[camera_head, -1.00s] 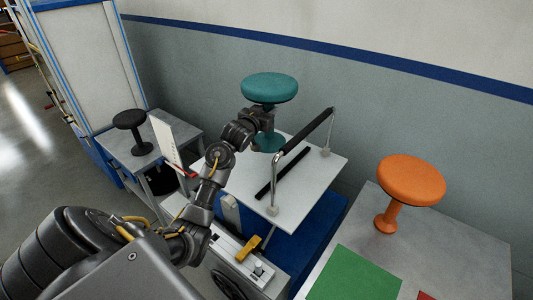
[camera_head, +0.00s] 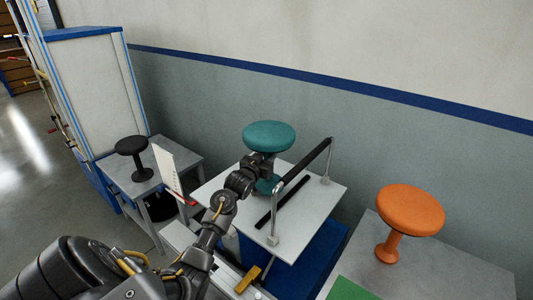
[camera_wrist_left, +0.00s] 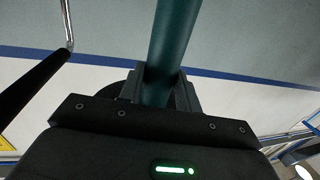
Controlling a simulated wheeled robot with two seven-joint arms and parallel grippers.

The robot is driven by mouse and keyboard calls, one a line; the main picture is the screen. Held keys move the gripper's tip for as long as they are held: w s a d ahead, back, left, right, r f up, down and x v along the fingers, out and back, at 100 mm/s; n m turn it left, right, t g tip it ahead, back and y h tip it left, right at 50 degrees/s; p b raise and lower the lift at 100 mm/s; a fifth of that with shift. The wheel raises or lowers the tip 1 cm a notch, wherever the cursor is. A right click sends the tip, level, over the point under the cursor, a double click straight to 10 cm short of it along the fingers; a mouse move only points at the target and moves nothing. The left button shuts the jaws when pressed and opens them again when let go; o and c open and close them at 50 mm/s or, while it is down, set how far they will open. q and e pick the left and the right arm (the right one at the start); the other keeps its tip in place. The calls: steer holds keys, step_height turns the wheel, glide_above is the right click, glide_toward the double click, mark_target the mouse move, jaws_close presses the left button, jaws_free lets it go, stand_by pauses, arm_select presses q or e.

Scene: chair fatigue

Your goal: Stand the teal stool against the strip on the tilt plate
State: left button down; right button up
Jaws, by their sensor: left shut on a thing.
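The teal stool (camera_head: 269,136) is upright over the white tilt plate (camera_head: 322,200), seat on top. My left gripper (camera_head: 270,170) is shut on its stem, below the seat. In the left wrist view the teal stem (camera_wrist_left: 171,50) runs up between the fingers of my left gripper (camera_wrist_left: 155,88). The stool's base is partly hidden by my gripper; I cannot tell whether it touches the plate. The black strip (camera_head: 277,208) lies on the plate, nearer than the base, with a visible gap in the picture. My right gripper is not in view.
A black bar on metal posts (camera_head: 308,163) rises over the plate, close right of the stool. An orange stool (camera_head: 411,210) stands on a grey table at right. A black stool (camera_head: 131,145) and an upright white panel (camera_head: 169,170) are at left.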

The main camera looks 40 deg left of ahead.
arm_select(q)
step_height(320, 180, down, 2)
steer(key=shift+a+f, duration=0.1)
steer(key=shift+f, duration=0.05)
stand_by(0.3)
steer(key=c, duration=1.3)
jaws_free()
steer(key=shift+f, duration=0.3)
steer(key=o, duration=0.3)
steer(key=shift+s+r, duration=0.1)
steer(key=b+v, duration=0.1)
steer(key=v, duration=1.1)
steer(key=shift+b, duration=0.4)
